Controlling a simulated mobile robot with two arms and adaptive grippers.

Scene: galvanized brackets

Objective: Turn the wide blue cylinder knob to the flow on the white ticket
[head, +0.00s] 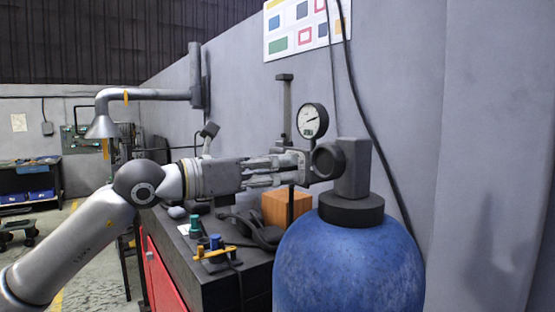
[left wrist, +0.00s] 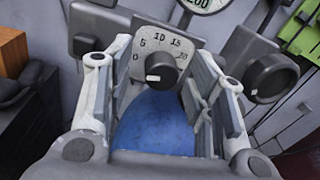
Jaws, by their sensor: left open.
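The wide blue cylinder (head: 350,265) stands at the front right, with a dark collar and valve block on top. Its blue surface (left wrist: 155,125) also shows between my fingers in the left wrist view. A small black knob (left wrist: 160,66) sits on a pale dial plate (left wrist: 140,45) marked 0, 5, 10, 15 and 20. A white mark shows low on the knob's left side; its exact reading is unclear. My left gripper (head: 303,165) is open, its fingers reaching toward the valve, on either side of the knob in the wrist view.
A larger round black knob (left wrist: 272,77) lies just outside the right finger. A pressure gauge (head: 312,120) stands above the valve. A dark bench (head: 215,285) with an orange-brown box (head: 285,208) and small tools is left of the cylinder. A grey wall and hanging cable are behind.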

